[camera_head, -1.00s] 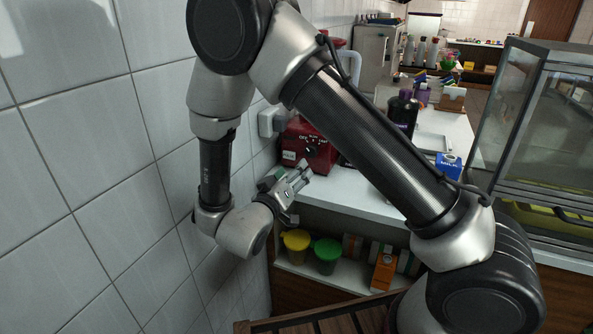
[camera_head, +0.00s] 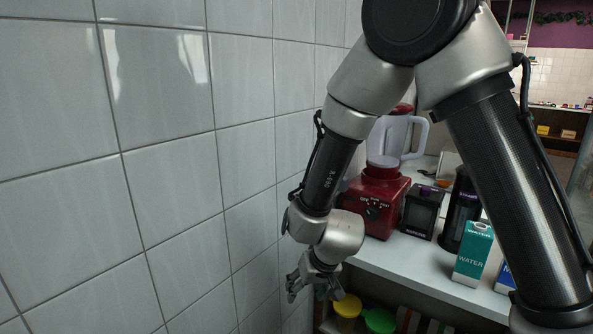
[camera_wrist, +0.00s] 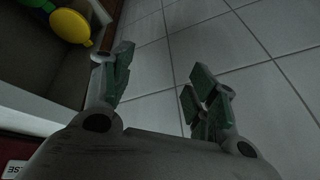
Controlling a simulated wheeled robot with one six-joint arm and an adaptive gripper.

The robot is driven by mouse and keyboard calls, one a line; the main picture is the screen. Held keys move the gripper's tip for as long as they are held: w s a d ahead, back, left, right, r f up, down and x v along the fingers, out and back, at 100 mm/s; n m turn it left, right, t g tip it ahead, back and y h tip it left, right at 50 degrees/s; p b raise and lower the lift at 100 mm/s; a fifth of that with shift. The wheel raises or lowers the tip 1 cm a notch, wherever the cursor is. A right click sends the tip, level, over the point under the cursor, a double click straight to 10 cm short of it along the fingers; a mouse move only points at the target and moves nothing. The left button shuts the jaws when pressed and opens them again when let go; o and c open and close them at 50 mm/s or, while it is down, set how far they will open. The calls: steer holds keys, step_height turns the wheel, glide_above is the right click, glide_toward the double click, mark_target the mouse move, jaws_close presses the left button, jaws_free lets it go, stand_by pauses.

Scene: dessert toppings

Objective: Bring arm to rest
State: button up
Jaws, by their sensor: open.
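My gripper (camera_head: 312,288) hangs low beside the tiled wall, left of the counter's end, in the head view. In the wrist view my gripper (camera_wrist: 155,92) shows its two fingers spread apart with nothing between them. Behind the fingers there is only tiled surface. My arm is folded, with its upper links crossing the right half of the head view and hiding part of the counter.
The white tiled wall (camera_head: 180,150) stands close on the left. A red blender (camera_head: 380,200), a black box (camera_head: 421,212) and a water carton (camera_head: 472,254) stand on the white counter (camera_head: 425,265). Yellow (camera_head: 347,306) and green (camera_head: 379,320) lidded containers sit below.

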steer(key=s+d+r+m+h, duration=0.1)
steer(key=s+d+r, duration=0.4)
steer(key=d+r, duration=0.4)
steer(key=s+d+r+h, duration=0.1)
steer(key=s+d+r, duration=0.5)
steer(key=d+r, duration=0.3)
steer(key=s+d+r+m+h, duration=0.1)
steer(key=s+d+r, duration=0.5)
steer(key=d+r, duration=0.4)
steer(key=d, duration=0.6)
steer(key=shift+m+t, duration=0.3)
